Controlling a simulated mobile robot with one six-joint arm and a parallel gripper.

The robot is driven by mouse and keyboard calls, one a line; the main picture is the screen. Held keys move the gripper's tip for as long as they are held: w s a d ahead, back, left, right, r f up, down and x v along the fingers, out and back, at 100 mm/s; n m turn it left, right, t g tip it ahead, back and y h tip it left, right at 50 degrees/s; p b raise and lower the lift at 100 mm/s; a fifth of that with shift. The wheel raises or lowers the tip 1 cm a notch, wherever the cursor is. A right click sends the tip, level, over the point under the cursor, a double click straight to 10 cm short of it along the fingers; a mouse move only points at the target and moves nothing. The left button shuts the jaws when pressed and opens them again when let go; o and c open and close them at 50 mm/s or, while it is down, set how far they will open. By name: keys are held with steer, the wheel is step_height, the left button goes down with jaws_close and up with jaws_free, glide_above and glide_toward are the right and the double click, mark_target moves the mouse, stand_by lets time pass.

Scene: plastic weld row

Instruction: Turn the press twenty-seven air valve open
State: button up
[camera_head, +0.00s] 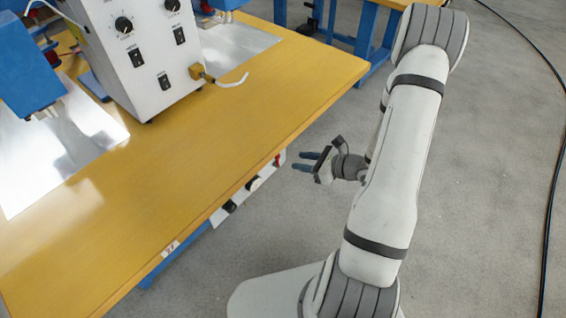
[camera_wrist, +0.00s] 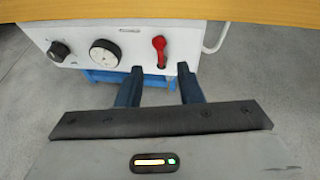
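The air valve has a red handle (camera_wrist: 160,54) on the white front panel (camera_wrist: 128,65) under the table edge. The handle is upright in the picture, with its round end at the top and its narrow end pointing down. In the head view only a small red bit of the handle (camera_head: 278,159) shows below the table edge. My gripper (camera_wrist: 160,70) is open, its two dark blue fingers pointing at the panel. In the wrist view the handle's lower end lines up between the fingertips. In the head view my gripper (camera_head: 297,161) appears just short of the panel, with nothing held.
The wooden tabletop (camera_wrist: 215,11) overhangs the panel. A pale bent tube (camera_wrist: 216,40) is at right. A white control box (camera_head: 150,55) stands on the table. A black cable (camera_head: 548,190) lies on the floor.

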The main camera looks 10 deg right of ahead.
mark_target(277, 161)
steer(key=x, duration=0.7)
steer(key=shift+w+a, duration=0.2)
steer(key=shift+f, duration=0.1)
steer(key=shift+c, duration=0.4)
jaws_close()
